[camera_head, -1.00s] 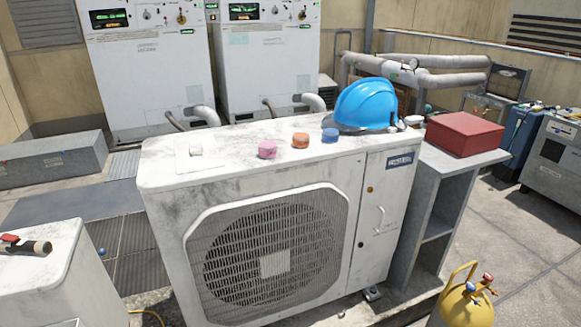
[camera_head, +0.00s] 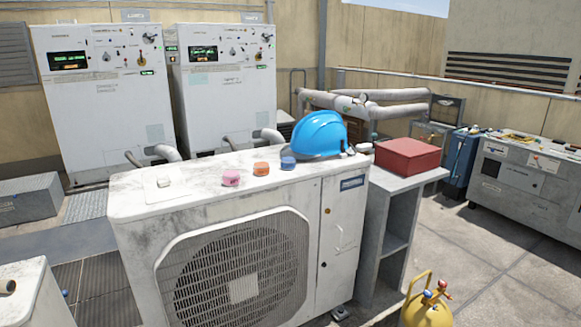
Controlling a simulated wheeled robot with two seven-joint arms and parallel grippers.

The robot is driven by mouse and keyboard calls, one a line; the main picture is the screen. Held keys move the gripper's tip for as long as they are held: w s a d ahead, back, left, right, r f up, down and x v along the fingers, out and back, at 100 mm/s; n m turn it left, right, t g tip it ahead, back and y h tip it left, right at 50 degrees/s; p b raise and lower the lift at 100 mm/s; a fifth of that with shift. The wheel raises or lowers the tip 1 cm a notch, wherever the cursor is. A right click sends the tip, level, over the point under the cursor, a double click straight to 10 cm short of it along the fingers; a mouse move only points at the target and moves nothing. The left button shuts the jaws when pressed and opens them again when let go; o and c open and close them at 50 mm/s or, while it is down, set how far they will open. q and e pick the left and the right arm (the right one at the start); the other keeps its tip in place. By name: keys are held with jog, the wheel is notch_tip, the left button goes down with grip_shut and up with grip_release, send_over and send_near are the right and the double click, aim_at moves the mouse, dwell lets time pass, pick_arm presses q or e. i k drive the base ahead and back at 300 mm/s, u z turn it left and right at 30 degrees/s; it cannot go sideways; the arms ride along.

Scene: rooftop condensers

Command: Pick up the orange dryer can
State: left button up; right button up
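The orange dryer can (camera_head: 261,168) is a short round can. It stands on the white, stained top of the condenser unit (camera_head: 130,198). A pink can (camera_head: 231,178) stands to its left and a blue can (camera_head: 288,163) to its right, with small gaps between them. Neither of my grippers shows in the head view.
A blue hard hat (camera_head: 320,136) sits behind and right of the cans. A small white piece (camera_head: 164,182) lies on the top's left part. A red box (camera_head: 407,155) rests on a grey shelf stand (camera_head: 400,190). A yellow cylinder (camera_head: 428,312) stands at front right.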

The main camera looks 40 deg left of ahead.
aim_at(260, 168)
jog(key=i, duration=0.75)
jog(key=u, duration=2.75)
